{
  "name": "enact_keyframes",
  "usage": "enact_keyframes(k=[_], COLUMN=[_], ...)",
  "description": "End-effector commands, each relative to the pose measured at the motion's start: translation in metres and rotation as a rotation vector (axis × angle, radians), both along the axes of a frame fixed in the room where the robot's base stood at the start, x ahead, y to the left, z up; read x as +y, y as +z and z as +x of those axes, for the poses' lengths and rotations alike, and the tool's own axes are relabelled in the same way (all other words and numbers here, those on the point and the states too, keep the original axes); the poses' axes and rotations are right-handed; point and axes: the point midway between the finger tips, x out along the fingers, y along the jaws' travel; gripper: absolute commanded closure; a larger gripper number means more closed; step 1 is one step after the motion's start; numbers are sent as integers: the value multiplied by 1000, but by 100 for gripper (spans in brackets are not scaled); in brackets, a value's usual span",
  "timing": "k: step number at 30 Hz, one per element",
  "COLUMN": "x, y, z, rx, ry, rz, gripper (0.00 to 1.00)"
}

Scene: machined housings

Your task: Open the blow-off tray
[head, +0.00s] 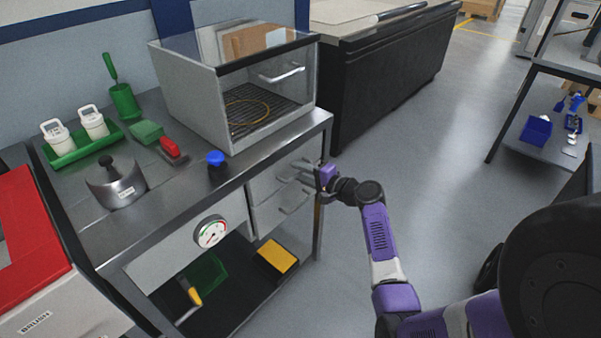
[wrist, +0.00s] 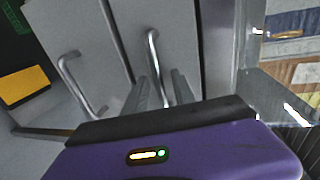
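Two grey drawer fronts with bar handles sit under the bench top, one above the other; no label shows which is the blow-off tray. The wrist view is turned sideways. In it the upper drawer (wrist: 187,35) has its handle (wrist: 153,50) at the centre, and the lower drawer (wrist: 90,30) has its handle (wrist: 70,80) at the left. Both fronts look closed. My gripper (head: 317,174) is at the upper drawer; its fingers (wrist: 162,80) are apart, with the upper handle between them. I cannot tell whether they touch it.
A glass-fronted cabinet (head: 190,85) with its own handle stands on the bench (head: 190,200) above the drawers. A gauge (head: 210,232) is left of them. A yellow-topped bin (head: 276,257) stands on the shelf below. The floor (head: 420,150) to the right is clear.

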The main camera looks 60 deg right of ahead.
Motion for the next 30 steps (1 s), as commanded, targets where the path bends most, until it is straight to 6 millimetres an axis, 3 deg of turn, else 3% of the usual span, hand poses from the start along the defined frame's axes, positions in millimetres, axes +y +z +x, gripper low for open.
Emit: enact_keyframes(k=[1, 6, 30], x=[0, 0, 0], y=[0, 0, -1], z=[0, 0, -1], rx=[0, 0, 1], ry=[0, 0, -1], rz=[0, 0, 1], gripper=[69, 100, 100])
